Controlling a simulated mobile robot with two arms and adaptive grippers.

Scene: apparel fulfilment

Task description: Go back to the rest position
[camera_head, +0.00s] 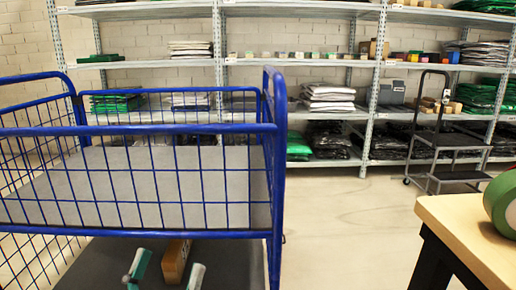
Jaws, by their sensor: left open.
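My left gripper (167,271) shows at the bottom of the head view, only by its two pale, teal-edged fingertips. They are spread apart and open. A small brown box (176,262) shows between and slightly beyond the fingertips, over the dark lower deck of the blue wire cart (278,180). I cannot tell whether the fingers touch the box. The rest of the left arm is out of the picture. My right gripper is not in view.
The cart's grey upper deck (215,187) is empty, fenced by blue rails and mesh. A wooden table (470,225) with a green tape roll (503,203) stands at right. Stocked metal shelves (300,90) line the back wall, with a step ladder (448,140) before them. Floor (350,235) between is clear.

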